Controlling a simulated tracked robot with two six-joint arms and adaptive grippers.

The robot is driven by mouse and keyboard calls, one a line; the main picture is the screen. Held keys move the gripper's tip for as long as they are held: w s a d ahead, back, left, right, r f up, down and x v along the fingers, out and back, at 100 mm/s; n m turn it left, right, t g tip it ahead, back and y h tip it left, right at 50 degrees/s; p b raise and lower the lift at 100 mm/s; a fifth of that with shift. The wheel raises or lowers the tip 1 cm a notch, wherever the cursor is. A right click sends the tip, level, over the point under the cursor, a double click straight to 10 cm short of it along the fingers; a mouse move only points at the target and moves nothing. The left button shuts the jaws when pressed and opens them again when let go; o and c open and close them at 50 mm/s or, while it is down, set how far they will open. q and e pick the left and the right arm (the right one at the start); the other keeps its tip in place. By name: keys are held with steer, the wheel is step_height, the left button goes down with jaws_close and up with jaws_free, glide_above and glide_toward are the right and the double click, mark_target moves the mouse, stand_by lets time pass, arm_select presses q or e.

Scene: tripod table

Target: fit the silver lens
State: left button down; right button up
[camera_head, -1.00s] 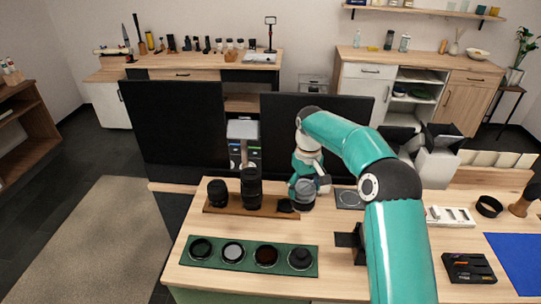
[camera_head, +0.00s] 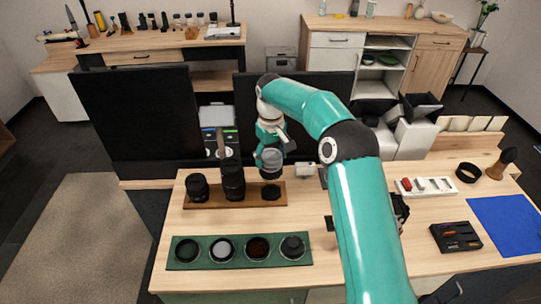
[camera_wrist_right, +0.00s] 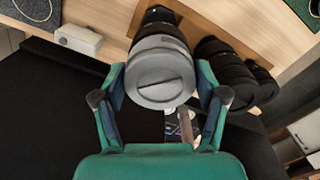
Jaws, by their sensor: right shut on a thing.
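The silver lens (camera_head: 272,163) is a short grey cylinder held by my right gripper (camera_head: 270,147). It appears raised behind and above the right end of the wooden lens stand (camera_head: 210,204). In the right wrist view the silver lens (camera_wrist_right: 160,72) sits between both fingers of the right gripper (camera_wrist_right: 163,96), its slotted round face towards the camera. Two black lenses stand on the stand, a short one (camera_head: 197,187) and a tall one (camera_head: 232,183). A low black round piece (camera_head: 271,192) is at its right end. My left gripper is not in view.
A green tray (camera_head: 217,264) with several round filters or caps lies in front. A dark object (camera_head: 400,210) is partly hidden behind my right arm. A small white box (camera_head: 305,170), a white tool tray (camera_head: 424,194), a black ring (camera_head: 468,172) and a blue mat (camera_head: 505,228) are right.

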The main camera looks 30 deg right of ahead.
steer(key=shift+s+f+b, duration=0.1)
steer(key=shift+f+b, duration=0.25)
steer(key=shift+f, duration=0.1)
steer(key=shift+f+b, duration=1.45)
steer(key=shift+f, duration=1.35)
steer(key=shift+f, duration=0.15)
steer(key=shift+f, duration=0.45)
steer(key=shift+s+f, duration=0.15)
steer(key=shift+f, duration=0.05)
stand_by(0.5)
